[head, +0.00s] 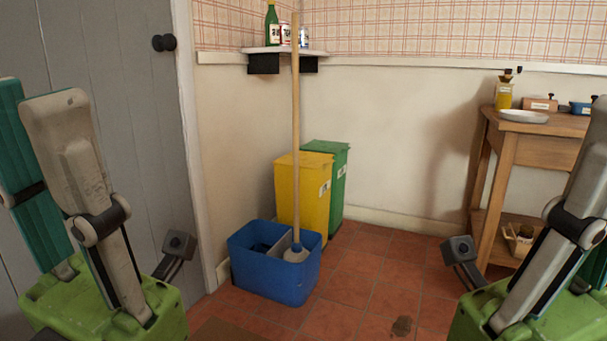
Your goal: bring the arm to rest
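My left arm (78,170) stands folded at the left edge, with a grey link rising from a green block at the bottom. My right arm (548,240) stands in much the same folded pose at the right edge. A small dark box on a bracket juts inward from each arm. No fingers of either gripper show, so both grippers are out of sight. Neither visible arm part appears to touch anything in the room.
A blue two-part bucket (272,286) holds an upright mop (296,130). Yellow (303,190) and green (338,185) bins stand behind it. A wooden table (505,150) with a white plate (523,116) is at right. A grey door (120,110) is at left. Tiled floor between is mostly clear.

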